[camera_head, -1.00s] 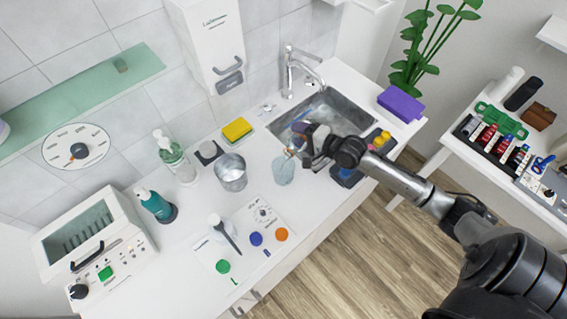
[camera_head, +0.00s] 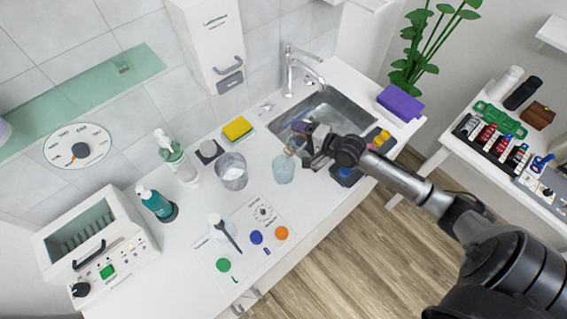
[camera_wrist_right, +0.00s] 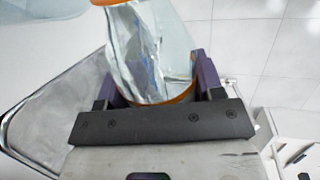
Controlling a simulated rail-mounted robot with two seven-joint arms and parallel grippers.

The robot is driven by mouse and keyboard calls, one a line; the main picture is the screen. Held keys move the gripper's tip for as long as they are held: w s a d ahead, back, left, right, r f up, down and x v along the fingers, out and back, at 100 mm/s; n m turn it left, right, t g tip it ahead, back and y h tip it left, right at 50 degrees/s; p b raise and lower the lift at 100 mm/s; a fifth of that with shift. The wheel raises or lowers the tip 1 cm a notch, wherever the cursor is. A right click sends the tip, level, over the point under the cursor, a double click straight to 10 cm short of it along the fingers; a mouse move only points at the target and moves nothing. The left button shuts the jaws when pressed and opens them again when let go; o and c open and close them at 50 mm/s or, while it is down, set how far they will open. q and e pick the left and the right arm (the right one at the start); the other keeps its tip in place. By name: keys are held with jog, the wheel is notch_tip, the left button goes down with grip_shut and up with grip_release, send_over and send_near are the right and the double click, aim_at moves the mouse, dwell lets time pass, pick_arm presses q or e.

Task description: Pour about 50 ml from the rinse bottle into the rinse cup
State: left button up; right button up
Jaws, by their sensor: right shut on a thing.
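My right gripper (camera_head: 303,147) is shut on a clear bottle with orange-brown bands, which I take for the rinse bottle (camera_head: 293,146). In the right wrist view the bottle (camera_wrist_right: 150,50) sits between the purple fingers (camera_wrist_right: 152,88), its far end at the top of the picture. It looks tilted, its far end close to the pale blue translucent cup, which I take for the rinse cup (camera_head: 283,170). The cup stands upright on the counter in front of the sink. I cannot tell whether liquid is flowing, or the level in the cup. My left gripper is not in view.
The sink (camera_head: 345,113) with its tap (camera_head: 291,70) lies behind the gripper. A yellow sponge (camera_head: 237,128), a purple block (camera_head: 400,103) and a panel with coloured knobs (camera_head: 240,262) are also on the counter.

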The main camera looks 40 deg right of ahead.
jog(key=shift+r+p, duration=0.25)
jog(key=shift+p, duration=0.25)
jog(key=shift+r+n+p, duration=0.15)
jog(key=shift+n+p, duration=0.25)
jog(key=shift+p, duration=0.1)
jog(key=shift+r+p, duration=0.15)
jog(key=shift+p, duration=0.2)
dwell(0.6)
